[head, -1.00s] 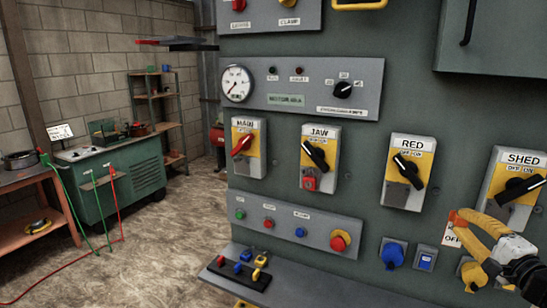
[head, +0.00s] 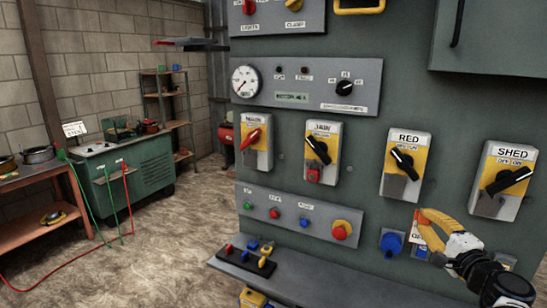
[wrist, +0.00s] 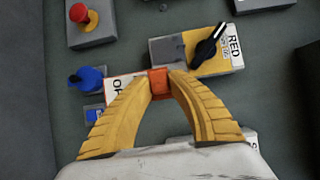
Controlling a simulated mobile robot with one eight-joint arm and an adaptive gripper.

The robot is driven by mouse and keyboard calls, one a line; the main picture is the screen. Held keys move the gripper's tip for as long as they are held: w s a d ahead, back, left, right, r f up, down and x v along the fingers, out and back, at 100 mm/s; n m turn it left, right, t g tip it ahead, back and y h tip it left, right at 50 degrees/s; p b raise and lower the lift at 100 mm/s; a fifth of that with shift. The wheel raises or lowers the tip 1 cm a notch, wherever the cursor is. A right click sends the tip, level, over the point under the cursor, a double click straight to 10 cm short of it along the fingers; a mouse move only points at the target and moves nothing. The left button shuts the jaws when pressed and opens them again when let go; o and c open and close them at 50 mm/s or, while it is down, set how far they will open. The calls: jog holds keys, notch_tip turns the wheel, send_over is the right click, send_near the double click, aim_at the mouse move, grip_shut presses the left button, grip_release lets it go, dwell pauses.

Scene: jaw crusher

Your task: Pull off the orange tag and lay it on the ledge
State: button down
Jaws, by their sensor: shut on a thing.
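My gripper (head: 424,214) is shut on the orange tag in front of the panel, below and slightly right of the RED switch. In the wrist view my two yellow fingers (wrist: 159,78) pinch the tag's orange part (wrist: 159,86). Its white card with dark letters (wrist: 118,88) sticks out to the left, partly hidden by a finger. In the head view only part of the white card (head: 415,231) shows beside my fingers. The grey ledge (head: 325,284) runs along the panel's foot, lower and to the left of my gripper.
On the ledge's left part stands a black rack (head: 247,261) with red, blue and yellow pieces. The RED switch (head: 406,165) and SHED switch (head: 503,181) project from the panel. A blue socket (head: 391,243) is just left of my gripper. The ledge's middle looks clear.

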jog(key=w+a+f, duration=0.2)
jog(key=a, duration=0.6)
jog(key=w+a+f, duration=0.2)
jog(key=w+a, duration=0.1)
jog(key=a, duration=0.5)
jog(key=w+a+f, duration=0.2)
jog(key=a, duration=0.6)
jog(key=shift+w+a, duration=0.35)
jog(key=shift+a, duration=0.05)
jog(key=shift+f, duration=0.1)
